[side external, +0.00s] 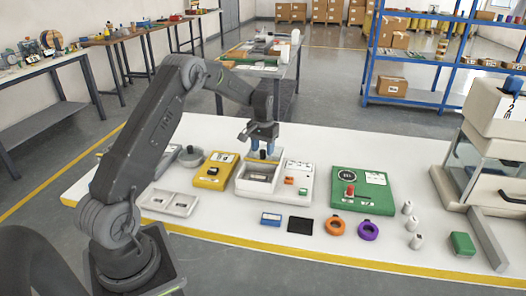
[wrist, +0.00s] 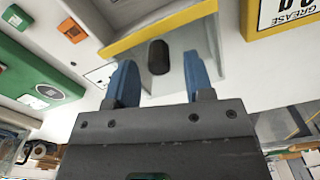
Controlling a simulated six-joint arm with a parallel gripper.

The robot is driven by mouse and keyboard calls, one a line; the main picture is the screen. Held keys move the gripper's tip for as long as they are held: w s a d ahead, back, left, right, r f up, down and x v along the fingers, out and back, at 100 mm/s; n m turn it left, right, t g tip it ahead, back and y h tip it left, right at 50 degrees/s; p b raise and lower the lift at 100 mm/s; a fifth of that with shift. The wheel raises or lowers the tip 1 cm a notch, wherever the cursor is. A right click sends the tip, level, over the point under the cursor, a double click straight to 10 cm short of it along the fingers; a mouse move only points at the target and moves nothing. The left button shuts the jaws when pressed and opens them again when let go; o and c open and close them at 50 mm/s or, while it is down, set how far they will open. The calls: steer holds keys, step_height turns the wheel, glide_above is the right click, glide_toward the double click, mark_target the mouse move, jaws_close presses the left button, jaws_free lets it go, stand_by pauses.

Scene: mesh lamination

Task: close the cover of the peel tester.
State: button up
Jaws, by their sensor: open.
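The peel tester (side external: 298,184) is a white machine near the middle of the bench, with an orange button on its right part and a recessed chamber on its left. Its cover (side external: 275,158) appears raised at the back of the chamber, which shows open from above. In the wrist view the cover (wrist: 178,84) is a pale, partly see-through panel with a yellow edge and a dark knob (wrist: 158,57). My gripper (side external: 263,148) is open above the back of the tester. In the wrist view my gripper's blue fingertips (wrist: 157,68) stand either side of the knob, apparently without gripping it.
A yellow grease box (side external: 214,171) stands close left of the tester, and a green box with a red knob (side external: 360,190) stands to its right. A white tray (side external: 170,202) lies front left. Orange (side external: 335,226) and purple (side external: 368,230) rolls lie in front.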

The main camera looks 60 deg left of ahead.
steer(key=shift+f, duration=0.75)
steer(key=shift+c, duration=0.4)
jaws_close()
